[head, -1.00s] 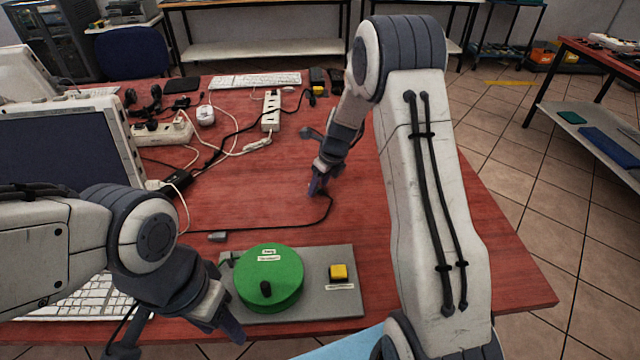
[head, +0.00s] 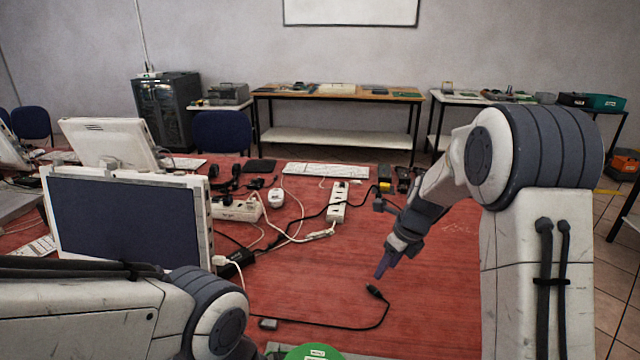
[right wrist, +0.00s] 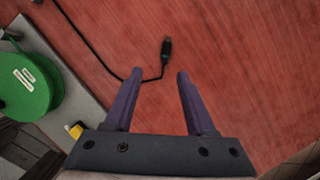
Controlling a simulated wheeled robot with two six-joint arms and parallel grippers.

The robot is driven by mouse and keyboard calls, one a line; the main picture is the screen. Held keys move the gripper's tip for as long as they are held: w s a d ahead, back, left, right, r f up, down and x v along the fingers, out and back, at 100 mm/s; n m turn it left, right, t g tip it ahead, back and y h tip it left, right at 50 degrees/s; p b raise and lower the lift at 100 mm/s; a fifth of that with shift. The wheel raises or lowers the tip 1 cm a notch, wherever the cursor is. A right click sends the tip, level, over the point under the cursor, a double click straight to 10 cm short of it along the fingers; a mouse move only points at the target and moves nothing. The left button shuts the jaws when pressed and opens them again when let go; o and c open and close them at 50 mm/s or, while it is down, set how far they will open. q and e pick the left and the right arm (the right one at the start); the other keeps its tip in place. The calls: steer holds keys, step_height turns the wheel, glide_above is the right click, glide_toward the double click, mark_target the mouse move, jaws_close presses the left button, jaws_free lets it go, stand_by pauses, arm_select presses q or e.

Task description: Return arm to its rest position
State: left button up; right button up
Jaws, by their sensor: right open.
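My right gripper (head: 382,268) is above the red table, pointing down. In the right wrist view its two purple fingers (right wrist: 155,75) are spread wide with nothing between them. A thin black cable lies on the table, and its black plug end (head: 375,292) is just below the fingers in the head view. In the right wrist view the plug (right wrist: 166,47) lies beyond the fingertips, apart from them. A green reel (right wrist: 28,82) sits on a grey board (right wrist: 75,80). My left arm shows at the lower left, but its gripper is outside the view.
A monitor (head: 125,220) stands at the left. A white power strip (head: 337,202), another strip (head: 237,209), tangled cables and a keyboard (head: 332,170) lie toward the back. A yellow button (right wrist: 76,131) is on the board. The table's middle is mostly clear.

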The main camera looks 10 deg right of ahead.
steer(key=s+a+r+n+g+p, duration=0.1)
steer(key=s+a+r+n+p, duration=0.1)
steer(key=s+a+r+n, duration=0.5)
steer(key=s+a+r+n+g+p, duration=0.1)
steer(key=s+a+r+n+p, duration=0.15)
steer(key=s+a+n, duration=0.85)
steer(key=s+r+n+g+p, duration=0.1)
steer(key=s+r+n+p, duration=0.2)
steer(key=s+n, duration=1.1)
steer(key=n, duration=0.4)
steer(key=shift+s+a+r+n+h, duration=0.25)
steer(key=shift+a+r+n+h, duration=0.05)
steer(key=shift+a+r+h, duration=0.1)
steer(key=shift+c, duration=0.5)
steer(key=shift+d, duration=0.1)
